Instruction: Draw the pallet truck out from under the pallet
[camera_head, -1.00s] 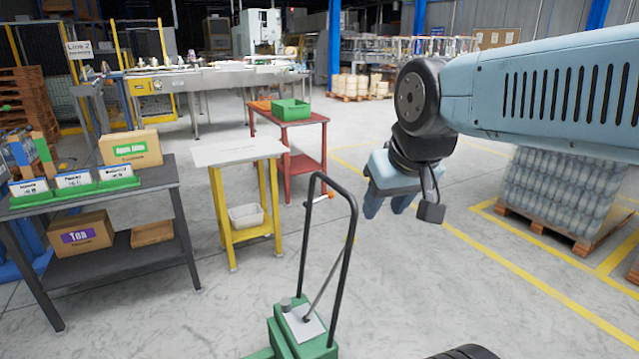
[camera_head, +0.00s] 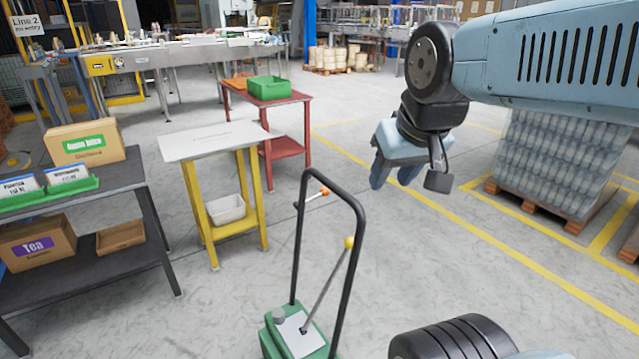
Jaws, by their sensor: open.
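A green pallet truck (camera_head: 281,346) with a tall black loop handle (camera_head: 349,290) stands at the bottom centre. A grey lever with a yellow knob (camera_head: 349,242) rises inside the loop. Its lower part is cut off by the frame, and no forks show. My gripper (camera_head: 392,178) is open and empty, pointing down, right of the loop's top in the picture; it appears apart from it. A wooden pallet (camera_head: 538,211) carries wrapped goods (camera_head: 560,150) at the right. I cannot tell which pallet the truck belongs under.
A yellow-legged stand (camera_head: 195,225) and a red table (camera_head: 290,150) with a green bin (camera_head: 269,88) stand behind the truck. A dark shelf table (camera_head: 150,215) with boxes is at the left. Open floor lies between the stands and the yellow floor lines.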

